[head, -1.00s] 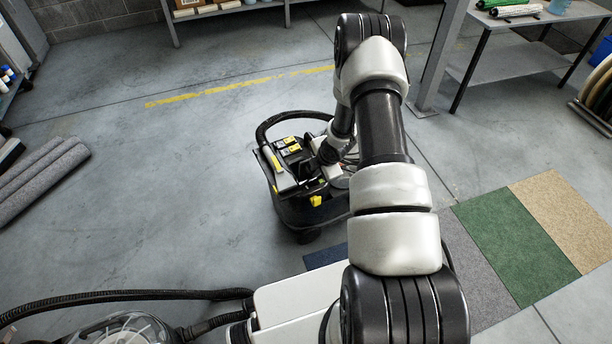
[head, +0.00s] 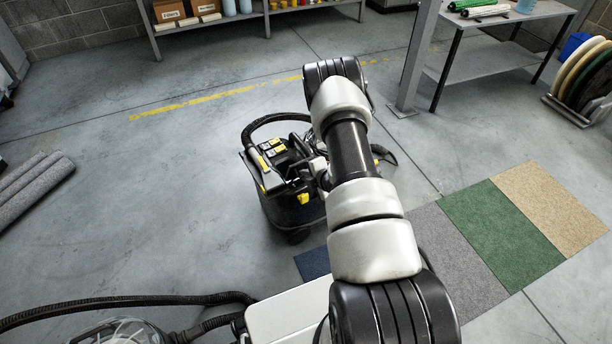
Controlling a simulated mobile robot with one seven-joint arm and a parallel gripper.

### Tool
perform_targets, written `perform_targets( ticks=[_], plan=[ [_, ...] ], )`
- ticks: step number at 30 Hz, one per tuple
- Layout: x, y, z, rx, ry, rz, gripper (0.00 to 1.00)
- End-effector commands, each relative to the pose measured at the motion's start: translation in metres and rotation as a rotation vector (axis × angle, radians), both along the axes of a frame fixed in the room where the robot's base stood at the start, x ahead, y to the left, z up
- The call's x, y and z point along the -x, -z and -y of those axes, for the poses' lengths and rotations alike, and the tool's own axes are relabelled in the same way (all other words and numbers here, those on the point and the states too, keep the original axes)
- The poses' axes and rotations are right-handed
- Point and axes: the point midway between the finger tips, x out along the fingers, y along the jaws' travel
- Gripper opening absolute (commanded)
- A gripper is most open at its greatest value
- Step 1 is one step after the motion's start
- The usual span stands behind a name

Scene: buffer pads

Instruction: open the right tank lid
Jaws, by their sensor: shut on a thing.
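The black tank machine (head: 285,210) with yellow clips and a thick black hose handle stands on the floor in the middle of the head view. Its left part shows small yellow labels and a yellow-tipped tool. My arm reaches over it from the front, and its links cover the machine's right part, where the right tank lid is mostly hidden. My gripper (head: 320,177) is at the machine's top, partly behind my forearm. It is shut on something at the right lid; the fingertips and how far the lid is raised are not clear.
Carpet samples in grey, green (head: 500,232) and beige lie to the right. A metal post (head: 415,60) and a work table (head: 495,60) stand behind right. Carpet rolls (head: 35,190) lie at the left. The floor left of the machine is clear.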

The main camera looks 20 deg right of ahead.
Motion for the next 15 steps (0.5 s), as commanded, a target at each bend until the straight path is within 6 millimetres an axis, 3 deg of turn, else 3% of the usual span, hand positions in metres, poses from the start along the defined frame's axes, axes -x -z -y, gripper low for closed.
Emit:
perform_targets(
  ticks=[1, 8, 9, 12, 15],
  plan=[
    [0.0174, 0.0167, 0.0016, 0.004, 0.002, -0.046, 0.00],
    [0.0178, 0.0167, 0.0028, 0.006, 0.003, -0.047, 0.00],
    [0.0179, 0.0168, 0.0031, 0.006, 0.003, -0.047, 0.11],
    [0.0179, 0.0167, 0.0033, 0.005, 0.005, -0.047, 0.28],
    [0.0177, 0.0163, 0.0031, 0.005, 0.005, -0.046, 0.28]
  ],
)
